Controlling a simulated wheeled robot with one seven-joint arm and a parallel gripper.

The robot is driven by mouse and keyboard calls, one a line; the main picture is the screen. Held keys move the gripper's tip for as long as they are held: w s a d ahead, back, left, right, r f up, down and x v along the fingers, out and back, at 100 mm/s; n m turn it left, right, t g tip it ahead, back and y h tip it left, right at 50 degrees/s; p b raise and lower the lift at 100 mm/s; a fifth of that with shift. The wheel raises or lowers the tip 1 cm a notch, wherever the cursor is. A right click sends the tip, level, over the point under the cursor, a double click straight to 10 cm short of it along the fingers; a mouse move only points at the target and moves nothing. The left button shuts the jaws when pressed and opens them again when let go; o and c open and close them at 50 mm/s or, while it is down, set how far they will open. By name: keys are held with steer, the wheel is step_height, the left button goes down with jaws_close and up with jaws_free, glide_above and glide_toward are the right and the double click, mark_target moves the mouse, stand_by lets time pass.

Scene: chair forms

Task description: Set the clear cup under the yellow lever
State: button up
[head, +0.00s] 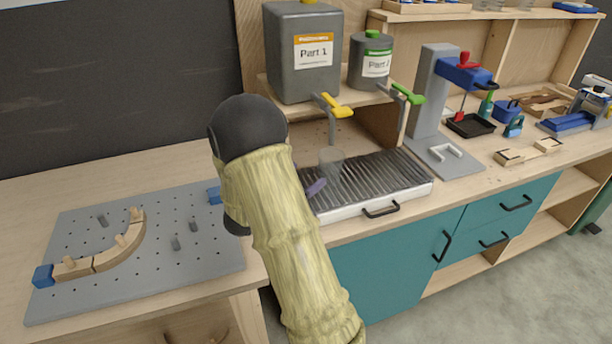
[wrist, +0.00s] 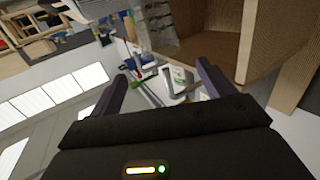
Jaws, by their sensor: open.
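The clear cup (head: 332,161) stands upright on the slatted drip tray (head: 405,180) in the head view. It appears right below the spout of the yellow lever (head: 338,106), on the grey container labelled Part 1 (head: 303,60). My gripper (head: 316,187) is beside the cup, low over the tray, with a purple finger showing; my arm hides the rest. In the wrist view my gripper (wrist: 162,70) has its two purple fingers spread apart, with no clear sign of the cup between them.
A second container, Part 2 (head: 371,62), with a green lever (head: 408,94), stands to the right on the shelf. A grey press (head: 436,95) is farther right. A pegboard (head: 150,255) with wooden curved pieces lies at left.

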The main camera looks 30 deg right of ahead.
steer(key=shift+w, duration=0.1)
stand_by(0.3)
steer(key=w+a+f+n+t+y, duration=0.2)
steer(key=a+n+t+y, duration=0.45)
steer(key=a+y, duration=0.65)
steer(key=s+a+f+n+g+y, duration=0.1)
steer(key=s+a+n+g, duration=0.3)
steer(key=s, duration=0.5)
steer(key=s+a+n+g+y, duration=0.2)
steer(key=s+a+n+g, duration=0.2)
steer(key=s, duration=0.6)
steer(key=shift+a+f+g+y, duration=0.35)
steer(key=shift+a+y, duration=0.05)
steer(key=shift+a, duration=0.15)
steer(key=shift+n, duration=0.25)
steer(key=shift+c, duration=0.4)
